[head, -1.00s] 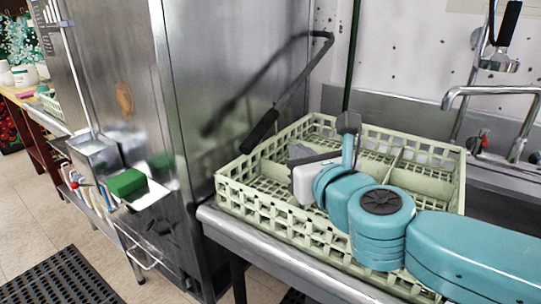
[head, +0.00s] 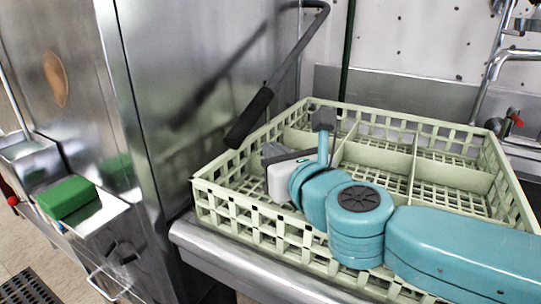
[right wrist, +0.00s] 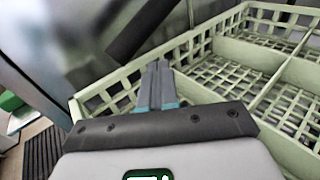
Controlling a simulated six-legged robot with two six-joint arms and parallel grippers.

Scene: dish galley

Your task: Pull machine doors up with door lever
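The door lever (head: 283,68) is a bent dark bar with a thick black grip (head: 249,118), hanging at a slant beside the steel machine (head: 180,70). In the right wrist view the black grip (right wrist: 138,30) crosses the top, beyond my fingertips. My right gripper (head: 272,151) is above the left part of the pale green rack, below and slightly right of the grip and apart from it. In the right wrist view its two fingers (right wrist: 155,72) lie together with nothing seen between them. My left gripper is in neither view.
The pale green dish rack (head: 262,232) stands on a steel counter (head: 215,250) beside the machine. A green block (head: 66,197) sits on a ledge at the machine's front. A faucet (head: 492,70) is at the back right. A dark mat (head: 25,288) lies on the floor.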

